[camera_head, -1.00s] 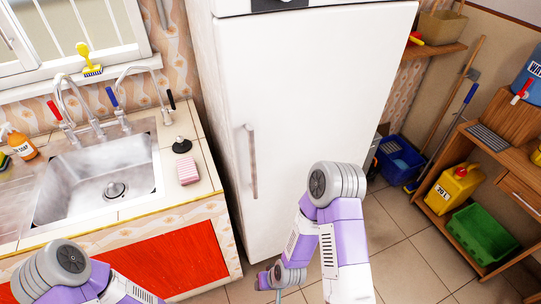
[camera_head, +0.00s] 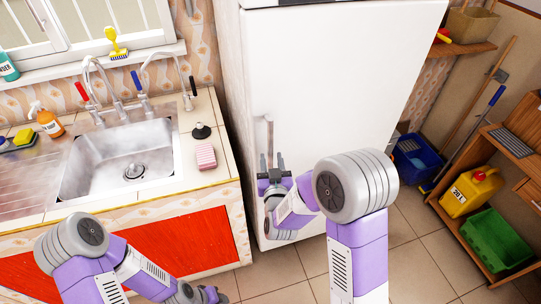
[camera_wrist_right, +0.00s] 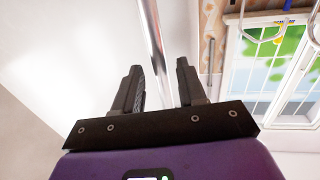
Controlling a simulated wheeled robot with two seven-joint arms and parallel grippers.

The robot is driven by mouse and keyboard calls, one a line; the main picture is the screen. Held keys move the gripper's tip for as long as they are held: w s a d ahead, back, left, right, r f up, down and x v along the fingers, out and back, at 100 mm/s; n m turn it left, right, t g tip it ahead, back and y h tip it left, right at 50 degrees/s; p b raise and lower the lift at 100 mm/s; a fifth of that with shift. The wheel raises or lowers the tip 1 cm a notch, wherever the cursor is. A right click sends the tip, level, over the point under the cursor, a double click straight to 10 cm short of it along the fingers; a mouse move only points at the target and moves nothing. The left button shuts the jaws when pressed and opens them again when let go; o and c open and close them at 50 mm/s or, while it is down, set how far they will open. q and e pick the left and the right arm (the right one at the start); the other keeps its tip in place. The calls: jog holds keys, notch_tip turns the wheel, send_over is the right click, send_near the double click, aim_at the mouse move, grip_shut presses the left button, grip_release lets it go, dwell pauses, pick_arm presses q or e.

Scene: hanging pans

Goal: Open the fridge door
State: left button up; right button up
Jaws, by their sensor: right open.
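The white fridge door (camera_head: 340,85) appears closed in the head view. Its slim vertical handle (camera_head: 268,132) is near the door's left edge. My right gripper (camera_head: 271,160) is open in front of the handle's lower part, fingers pointing toward it. In the right wrist view the metal handle (camera_wrist_right: 153,35) runs down between the two open fingers of the right gripper (camera_wrist_right: 160,66); I cannot tell whether it touches them. My left gripper (camera_head: 208,294) is low at the bottom edge in the head view, beside the counter, partly cut off, and its jaws are unclear.
The sink counter (camera_head: 215,135) stands left of the fridge, with a pink sponge (camera_head: 205,156) near its right edge. A blue bin (camera_head: 418,160) and a wooden shelf (camera_head: 470,240) are on the right. Tiled floor (camera_head: 415,245) is clear in front of the fridge.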

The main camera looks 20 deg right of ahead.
jog(key=shift+w+d, duration=0.2)
jog(key=shift+w, duration=1.15)
grip_shut()
